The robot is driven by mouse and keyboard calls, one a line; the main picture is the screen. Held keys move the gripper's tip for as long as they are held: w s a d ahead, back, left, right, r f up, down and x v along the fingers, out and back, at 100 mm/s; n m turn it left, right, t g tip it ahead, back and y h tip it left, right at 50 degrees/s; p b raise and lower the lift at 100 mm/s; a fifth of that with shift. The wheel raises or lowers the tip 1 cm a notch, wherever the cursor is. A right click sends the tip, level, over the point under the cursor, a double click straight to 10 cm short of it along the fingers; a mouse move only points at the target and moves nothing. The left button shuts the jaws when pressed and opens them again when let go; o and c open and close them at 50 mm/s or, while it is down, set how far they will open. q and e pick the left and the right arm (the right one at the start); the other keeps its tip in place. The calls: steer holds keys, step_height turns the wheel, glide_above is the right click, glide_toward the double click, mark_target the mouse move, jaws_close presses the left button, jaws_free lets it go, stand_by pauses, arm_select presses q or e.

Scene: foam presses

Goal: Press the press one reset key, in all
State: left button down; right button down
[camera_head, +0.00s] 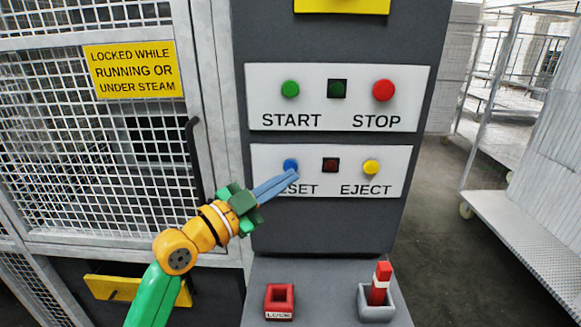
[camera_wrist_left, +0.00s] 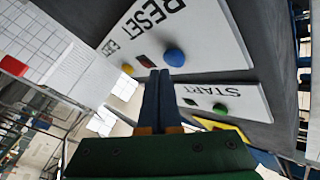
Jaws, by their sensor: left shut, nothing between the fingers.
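The blue RESET key (camera_head: 290,164) sits on the lower white plate (camera_head: 380,154) of the dark panel. It also shows in the left wrist view (camera_wrist_left: 174,57) as a blue dome beside the word RESET. My left gripper (camera_head: 293,174) is shut and empty, its blue fingers slanting up to the right. The fingertips lie just in front of the key's lower edge and cover the R of RESET. In the left wrist view the fingertips (camera_wrist_left: 157,71) overlap the edge of the key. I cannot tell whether they touch it. My right gripper is not in view.
The yellow EJECT key (camera_head: 371,167) and a dark red lamp (camera_head: 330,165) share the plate. Above are the green START key (camera_head: 290,89) and red STOP key (camera_head: 383,90). A red LOCK block (camera_head: 279,301) and a grey holder (camera_head: 377,304) stand below. A mesh door (camera_head: 95,150) is left.

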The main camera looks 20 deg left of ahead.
arm_select(q)
steer(key=shift+s, duration=0.1)
steer(key=s, duration=0.2)
steer(key=s+d+p, duration=0.1)
steer(key=s, duration=0.1)
steer(key=shift+s+d, duration=0.2)
steer(key=shift+s, duration=0.15)
stand_by(0.6)
